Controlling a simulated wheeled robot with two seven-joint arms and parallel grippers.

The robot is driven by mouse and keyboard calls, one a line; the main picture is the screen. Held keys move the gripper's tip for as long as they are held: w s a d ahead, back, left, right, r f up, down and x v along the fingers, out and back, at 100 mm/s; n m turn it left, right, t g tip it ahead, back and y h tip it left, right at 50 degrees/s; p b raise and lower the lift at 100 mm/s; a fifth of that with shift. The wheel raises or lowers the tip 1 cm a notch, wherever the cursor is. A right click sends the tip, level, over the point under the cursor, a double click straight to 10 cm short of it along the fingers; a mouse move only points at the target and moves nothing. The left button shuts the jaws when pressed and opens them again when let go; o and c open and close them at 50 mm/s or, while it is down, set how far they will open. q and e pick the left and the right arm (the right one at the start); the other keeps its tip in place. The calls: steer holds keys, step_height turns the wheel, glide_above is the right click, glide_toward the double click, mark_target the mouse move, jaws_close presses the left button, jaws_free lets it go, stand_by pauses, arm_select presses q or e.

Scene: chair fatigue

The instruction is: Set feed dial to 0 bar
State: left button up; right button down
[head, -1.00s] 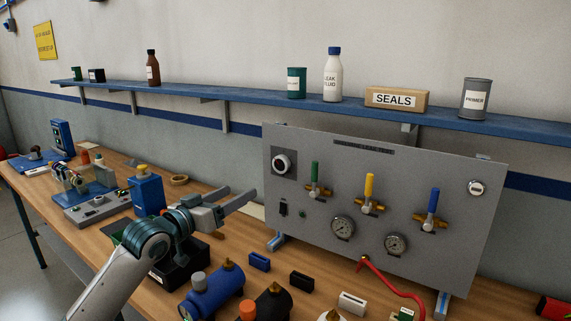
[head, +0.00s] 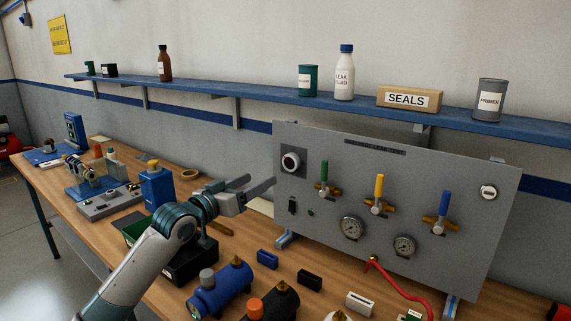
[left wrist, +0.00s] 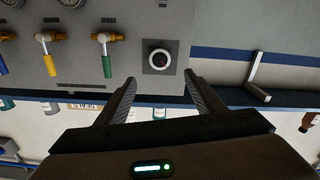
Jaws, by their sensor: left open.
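The feed dial appears to be the round knob with a white ring and dark centre (head: 291,162) on a dark square plate at the upper left of the grey panel (head: 335,215). Its label cannot be read. My left gripper (head: 262,184) is open and empty, just left of the panel, its fingers pointing toward it. In the left wrist view the dial (left wrist: 159,58) lies ahead, between and just beyond the two spread fingertips (left wrist: 159,77). The fingers look apart from the dial. My right gripper is in neither view.
Green (head: 324,178), yellow (head: 379,187) and blue (head: 443,205) valve levers stand right of the dial, with two gauges below. A blue shelf (head: 250,100) with containers runs above. Blue and black cylinders (head: 220,292) and a red hose (head: 405,283) occupy the bench front.

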mark_target(289, 163)
arm_select(q)
steer(key=p+x, duration=0.3)
steer(key=x, duration=0.9)
steer(key=shift+d, duration=0.1)
steer(key=shift+x, duration=0.95)
steer(key=shift+c, duration=0.6)
steer(key=c, duration=0.9)
steer(key=shift+c, duration=0.2)
